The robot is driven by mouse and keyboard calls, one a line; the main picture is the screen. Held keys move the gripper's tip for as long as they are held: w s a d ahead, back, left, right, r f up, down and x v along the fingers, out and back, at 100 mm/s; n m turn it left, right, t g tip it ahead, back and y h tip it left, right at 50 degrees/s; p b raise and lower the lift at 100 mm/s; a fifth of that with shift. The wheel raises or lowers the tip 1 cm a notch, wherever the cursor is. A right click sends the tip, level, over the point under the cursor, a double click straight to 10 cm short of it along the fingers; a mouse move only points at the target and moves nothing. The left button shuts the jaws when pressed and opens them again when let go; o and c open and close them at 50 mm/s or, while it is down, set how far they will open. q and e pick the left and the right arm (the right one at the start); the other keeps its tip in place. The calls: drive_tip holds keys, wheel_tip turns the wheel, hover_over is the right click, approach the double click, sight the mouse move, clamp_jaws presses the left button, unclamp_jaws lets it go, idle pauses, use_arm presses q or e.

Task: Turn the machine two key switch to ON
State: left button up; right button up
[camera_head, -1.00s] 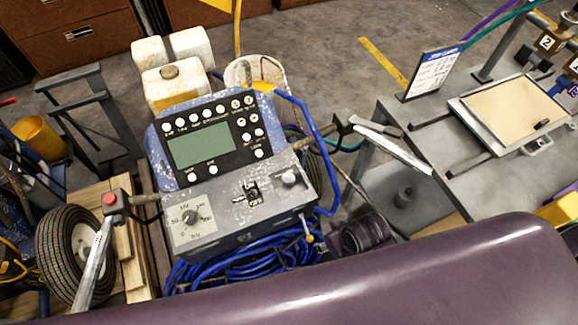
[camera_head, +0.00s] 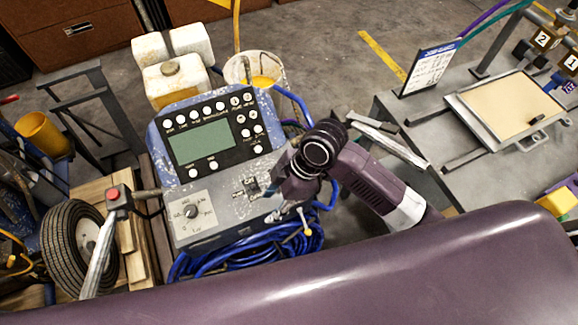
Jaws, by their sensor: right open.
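The machine's control box (camera_head: 185,238) has a blue-grey front with a screen and several round buttons. On its lower panel a small black switch (camera_head: 250,187) sits between small labels; which way it is turned is too small to tell. My right gripper (camera_head: 283,212) is over the right part of this panel, just right of the black switch and pointing down. It is open, and its fingers are small and partly hidden by my wrist. Whether it touches the panel cannot be told. My left gripper is not in view.
A round dial (camera_head: 190,211) is on the panel's left. Blue hose (camera_head: 240,262) is coiled below the box. A grey table (camera_head: 480,180) with a sign (camera_head: 428,70) is at right.

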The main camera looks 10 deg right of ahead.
drive_tip(key=w+d+n, duration=0.1)
drive_tip(key=w+d+r+n+g, duration=0.1)
drive_tip(key=w+n, duration=0.1)
drive_tip(key=w+d+n, duration=0.1)
drive_tip(key=w, duration=0.1)
drive_tip(key=shift+r+n+g+h, duration=0.2)
drive_tip(key=shift+n+g+h, duration=0.1)
drive_tip(key=shift+g+h, duration=0.1)
drive_tip(key=w+d+r+n, duration=0.1)
drive_tip(key=w+d, duration=0.1)
drive_tip(key=w+d+r+n, duration=0.1)
drive_tip(key=w+d+r+g, duration=0.1)
drive_tip(key=w+d, duration=0.1)
drive_tip(key=shift+w+d+r+n, duration=0.3)
drive_tip(key=shift+r+n, duration=0.1)
drive_tip(key=shift+h, duration=0.3)
drive_tip(key=p+x, duration=0.2)
drive_tip(key=x, duration=0.4)
drive_tip(key=shift+a+f, duration=0.2)
drive_tip(key=shift+f, duration=0.1)
clamp_jaws()
